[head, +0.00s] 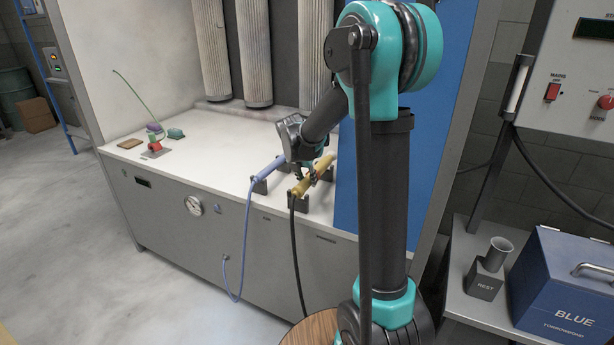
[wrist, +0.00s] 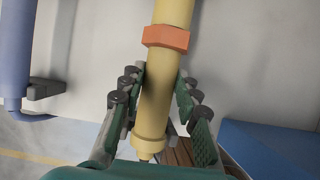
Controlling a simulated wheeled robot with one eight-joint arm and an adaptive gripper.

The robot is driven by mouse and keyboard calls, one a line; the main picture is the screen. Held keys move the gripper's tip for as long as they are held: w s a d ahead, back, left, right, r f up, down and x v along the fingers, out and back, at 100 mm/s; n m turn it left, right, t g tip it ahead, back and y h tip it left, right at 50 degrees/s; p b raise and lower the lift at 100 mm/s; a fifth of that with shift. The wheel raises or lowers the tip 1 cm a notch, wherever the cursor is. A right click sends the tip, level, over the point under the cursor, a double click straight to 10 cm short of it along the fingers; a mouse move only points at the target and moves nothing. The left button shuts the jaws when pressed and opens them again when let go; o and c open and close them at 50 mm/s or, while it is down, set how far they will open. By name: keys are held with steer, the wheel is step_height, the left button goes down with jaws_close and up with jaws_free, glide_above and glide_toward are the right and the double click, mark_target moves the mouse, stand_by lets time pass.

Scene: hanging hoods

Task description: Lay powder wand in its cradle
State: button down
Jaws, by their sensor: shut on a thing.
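The yellow powder wand (head: 302,186) lies slantwise at the front of the hood's white bench, a black hose hanging from its near end. My gripper (head: 314,173) is shut on it. In the wrist view the wand (wrist: 165,18), with an orange collar (wrist: 167,38), runs between the green-padded fingers of my gripper (wrist: 158,85), which are on both sides of it. The dark cradle (head: 299,203) shows under the wand's near end. I cannot tell whether the wand touches the cradle or is just above it. My arm hides part of this area.
A blue wand (head: 267,168) with a blue hose lies in the cradle to the left. Pleated filters (head: 250,55) hang behind. A blue panel (head: 345,190) is close on the right. A blue box (head: 570,285) and a rest block (head: 487,282) stand on the right shelf. The bench's middle is clear.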

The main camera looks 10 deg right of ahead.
stand_by(0.4)
steer(key=c, duration=1)
jaws_free()
steer(key=v, duration=1.2)
steer(key=shift+f, duration=0.1)
